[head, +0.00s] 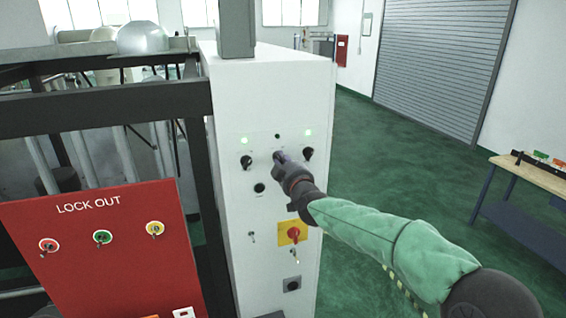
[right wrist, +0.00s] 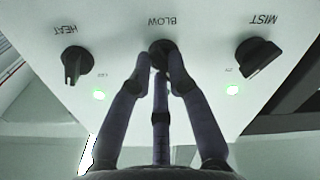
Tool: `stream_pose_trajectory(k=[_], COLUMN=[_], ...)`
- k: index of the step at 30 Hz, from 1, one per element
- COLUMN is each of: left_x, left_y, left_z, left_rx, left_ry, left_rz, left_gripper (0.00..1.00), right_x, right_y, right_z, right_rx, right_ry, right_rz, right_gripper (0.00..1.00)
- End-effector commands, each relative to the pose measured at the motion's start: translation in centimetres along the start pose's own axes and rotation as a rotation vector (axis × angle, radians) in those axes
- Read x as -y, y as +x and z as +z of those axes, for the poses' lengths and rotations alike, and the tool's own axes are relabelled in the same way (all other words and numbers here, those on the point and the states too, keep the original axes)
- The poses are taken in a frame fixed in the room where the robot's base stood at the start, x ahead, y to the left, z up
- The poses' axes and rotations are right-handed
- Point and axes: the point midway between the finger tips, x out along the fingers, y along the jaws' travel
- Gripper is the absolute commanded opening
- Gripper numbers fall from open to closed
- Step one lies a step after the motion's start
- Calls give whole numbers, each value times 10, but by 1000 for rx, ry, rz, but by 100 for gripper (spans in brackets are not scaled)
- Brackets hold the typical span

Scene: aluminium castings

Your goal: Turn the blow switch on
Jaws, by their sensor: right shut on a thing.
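The blow switch (right wrist: 161,46) is a dark rotary knob under the upside-down BLOW label in the right wrist view, mostly covered by my fingers. It is the middle knob on the white control cabinet (head: 270,88). My right gripper (head: 281,157) reaches the panel, and its fingers (right wrist: 161,66) are shut on this knob. In the head view the knob is hidden behind the gripper. The small lamp (head: 277,136) above it looks dark. My left gripper is not in view.
The MIST knob (right wrist: 258,57) and HEAT knob (right wrist: 75,66) flank it, each with a lit green lamp. Below are a black round fitting (head: 259,188) and a red-yellow switch (head: 292,234). A red LOCK OUT board (head: 95,235) stands left; green floor is open at right.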

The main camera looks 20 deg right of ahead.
Motion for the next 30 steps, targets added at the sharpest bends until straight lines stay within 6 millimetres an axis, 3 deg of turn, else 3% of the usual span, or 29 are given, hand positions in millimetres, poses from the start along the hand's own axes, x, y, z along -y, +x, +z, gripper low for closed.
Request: stream_pose_trajectory(k=[11,30], left_x=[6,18], left_y=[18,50], left_z=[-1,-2], left_rx=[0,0], left_ry=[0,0], left_rz=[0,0], left_gripper=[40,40], right_x=[1,2], right_y=[0,0], right_z=[3,4], right_rx=[-1,0], right_ry=[196,780], right_rz=[0,0], right_gripper=[0,0])
